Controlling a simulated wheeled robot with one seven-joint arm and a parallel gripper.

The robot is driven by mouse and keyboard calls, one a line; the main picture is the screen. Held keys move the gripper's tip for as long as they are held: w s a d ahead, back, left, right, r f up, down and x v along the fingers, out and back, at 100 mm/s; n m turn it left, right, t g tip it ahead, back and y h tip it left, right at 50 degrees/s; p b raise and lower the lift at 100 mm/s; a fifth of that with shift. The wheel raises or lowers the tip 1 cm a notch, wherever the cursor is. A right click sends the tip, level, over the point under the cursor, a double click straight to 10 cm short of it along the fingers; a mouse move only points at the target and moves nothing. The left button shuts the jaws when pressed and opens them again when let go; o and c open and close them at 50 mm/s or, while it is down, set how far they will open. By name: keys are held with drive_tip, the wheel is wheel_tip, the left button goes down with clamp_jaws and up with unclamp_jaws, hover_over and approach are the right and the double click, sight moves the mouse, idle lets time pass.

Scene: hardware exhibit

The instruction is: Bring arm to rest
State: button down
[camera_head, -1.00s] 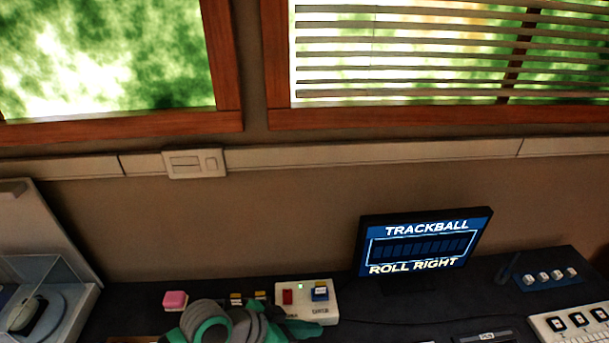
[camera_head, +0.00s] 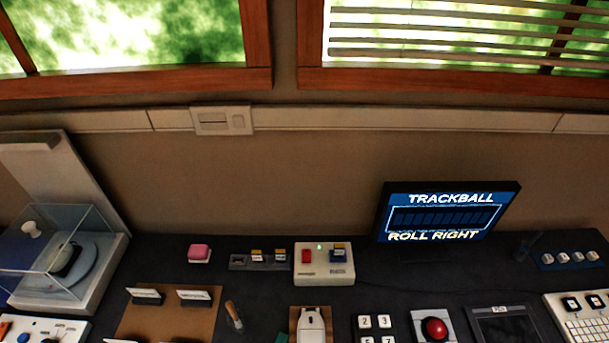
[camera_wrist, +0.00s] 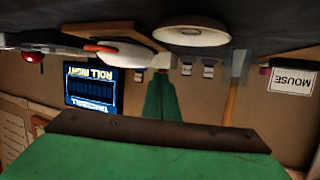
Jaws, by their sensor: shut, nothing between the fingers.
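My gripper (camera_wrist: 161,98) shows in the wrist view as two green fingers shut together, with nothing between them. They extend from the broad green and dark body at the bottom of that view. The wrist view is upside down, with the dark table along its top. The fingertips are close to a round pale disc-shaped part and a white device (camera_wrist: 130,54), but I cannot tell whether they touch. In the head view only a small green patch at the lower edge may be part of my arm.
A monitor (camera_head: 449,212) reading "TRACKBALL ROLL RIGHT" stands at the table's back. A red trackball (camera_head: 434,329), a switch box (camera_head: 324,272), a pink block (camera_head: 199,253) and a clear-covered turntable (camera_head: 62,266) crowd the table. A "MOUSE" sign (camera_wrist: 292,80) shows in the wrist view.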

drive_tip(key=s, duration=0.2)
drive_tip(key=s+f+n+y, duration=0.1)
drive_tip(key=s, duration=0.1)
drive_tip(key=s+d+n+y, duration=0.1)
drive_tip(key=s, duration=0.2)
drive_tip(key=shift+f+t, duration=0.35)
drive_tip(key=shift+t, duration=0.05)
drive_tip(key=s+d+r+n+y, duration=0.1)
drive_tip(key=s+d+n+y, duration=0.1)
drive_tip(key=s+d, duration=0.3)
drive_tip(key=shift+s+t+y, duration=0.3)
drive_tip(key=shift+s, duration=0.9)
